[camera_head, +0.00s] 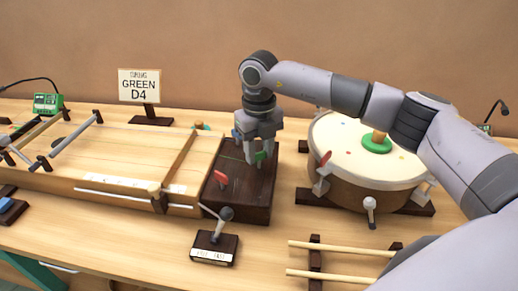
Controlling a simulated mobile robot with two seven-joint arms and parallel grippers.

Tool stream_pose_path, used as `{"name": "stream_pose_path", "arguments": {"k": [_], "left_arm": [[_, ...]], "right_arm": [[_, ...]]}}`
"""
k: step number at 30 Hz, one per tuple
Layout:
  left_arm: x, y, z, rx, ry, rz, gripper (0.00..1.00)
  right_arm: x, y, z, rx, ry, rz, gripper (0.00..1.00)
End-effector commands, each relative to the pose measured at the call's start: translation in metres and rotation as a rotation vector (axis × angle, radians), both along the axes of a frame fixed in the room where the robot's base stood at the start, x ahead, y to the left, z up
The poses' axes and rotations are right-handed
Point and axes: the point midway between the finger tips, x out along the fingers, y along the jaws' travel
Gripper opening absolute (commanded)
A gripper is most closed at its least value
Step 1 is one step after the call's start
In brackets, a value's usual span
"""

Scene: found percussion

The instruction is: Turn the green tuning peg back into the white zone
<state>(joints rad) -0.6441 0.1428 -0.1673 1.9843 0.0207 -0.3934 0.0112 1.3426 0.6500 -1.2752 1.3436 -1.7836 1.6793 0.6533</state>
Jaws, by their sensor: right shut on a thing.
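The green tuning peg (261,156) stands on a dark wooden block (243,205) at the right end of a long pale wooden string board (110,155). My right gripper (256,158) points straight down over the block and is shut on the green peg, partly covering it. A red peg (220,178) stands nearer the front of the same block, and a blue peg (236,134) shows behind the gripper. A white zone cannot be made out at the green peg. A sign reading GREEN D4 (139,86) stands behind the board.
A drum (345,160) with a green ring on its skin stands right of the block. A small lever on a dark base (214,249) is in front. Two pale sticks (330,248) rest on a rack at front right. A green box (47,103) sits at back left.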

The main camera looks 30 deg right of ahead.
Motion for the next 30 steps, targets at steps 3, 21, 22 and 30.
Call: {"name": "stream_pose_path", "arguments": {"k": [3,21,22,30], "left_arm": [[-0.0003,-0.0001,-0.0005,0.000,0.001,0.000,0.00],[-0.0010,-0.0010,-0.0035,-0.002,0.006,-0.001,0.00],[-0.0010,-0.0011,-0.0037,-0.002,0.006,-0.001,0.00],[-0.0006,-0.0016,-0.0042,-0.003,0.006,-0.003,0.00]], "right_arm": [[-0.0003,0.0003,0.0004,0.002,0.001,0.111,0.08],[-0.0001,0.0001,0.0006,0.001,-0.001,0.680,0.08],[-0.0001,0.0001,0.0006,0.001,-0.001,0.709,0.08],[0.0000,-0.0001,0.0004,0.000,-0.001,0.965,0.08]]}}
